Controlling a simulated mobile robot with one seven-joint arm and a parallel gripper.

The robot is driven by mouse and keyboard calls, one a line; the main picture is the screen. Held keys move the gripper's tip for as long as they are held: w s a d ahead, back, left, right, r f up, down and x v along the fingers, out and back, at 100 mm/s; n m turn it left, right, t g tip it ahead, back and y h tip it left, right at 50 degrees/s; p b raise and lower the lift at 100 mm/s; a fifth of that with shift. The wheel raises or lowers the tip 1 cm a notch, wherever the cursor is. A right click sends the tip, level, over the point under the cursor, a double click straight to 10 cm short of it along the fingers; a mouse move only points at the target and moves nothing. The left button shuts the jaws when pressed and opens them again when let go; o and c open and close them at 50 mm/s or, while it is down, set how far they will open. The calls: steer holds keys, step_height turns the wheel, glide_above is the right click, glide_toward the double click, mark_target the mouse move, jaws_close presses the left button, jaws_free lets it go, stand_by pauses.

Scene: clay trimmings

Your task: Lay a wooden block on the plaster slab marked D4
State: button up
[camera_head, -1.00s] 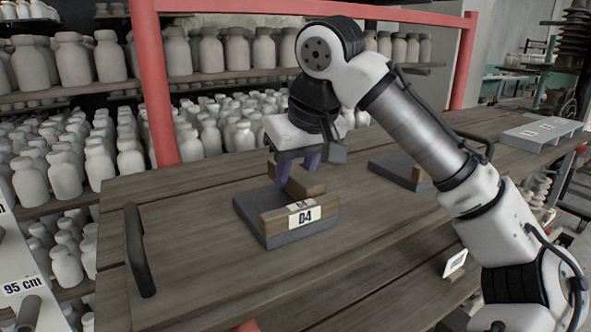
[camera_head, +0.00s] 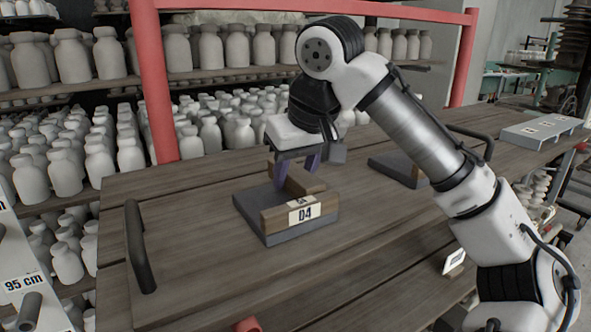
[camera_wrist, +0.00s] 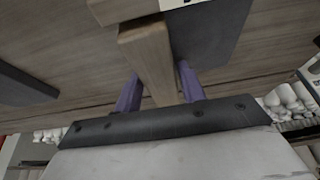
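The slab marked D4 (camera_head: 283,237) is a dark grey plate on the wooden bench, with a wooden front strip bearing the D4 label (camera_head: 304,214). A wooden block (camera_head: 301,180) lies over the slab behind that strip. In the wrist view the block (camera_wrist: 150,60) runs lengthwise between the two purple fingers. My gripper (camera_head: 297,172) is low over the slab with a finger on each side of the block. In the wrist view my gripper (camera_wrist: 162,92) shows a gap on the block's left side. The block's underside is hidden, so full contact cannot be seen.
Another grey slab (camera_head: 385,167) with a wooden piece lies to the right, partly behind my arm. Black handles (camera_head: 138,248) stand at the bench ends. A red frame post (camera_head: 154,90) and shelves of pale bottles stand behind. Bench planks left of the slab are bare.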

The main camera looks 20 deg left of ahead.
steer(key=o, duration=0.3)
steer(key=shift+o, duration=0.2)
steer(key=b+v, duration=0.1)
steer(key=v, duration=1.2)
steer(key=shift+r, duration=0.4)
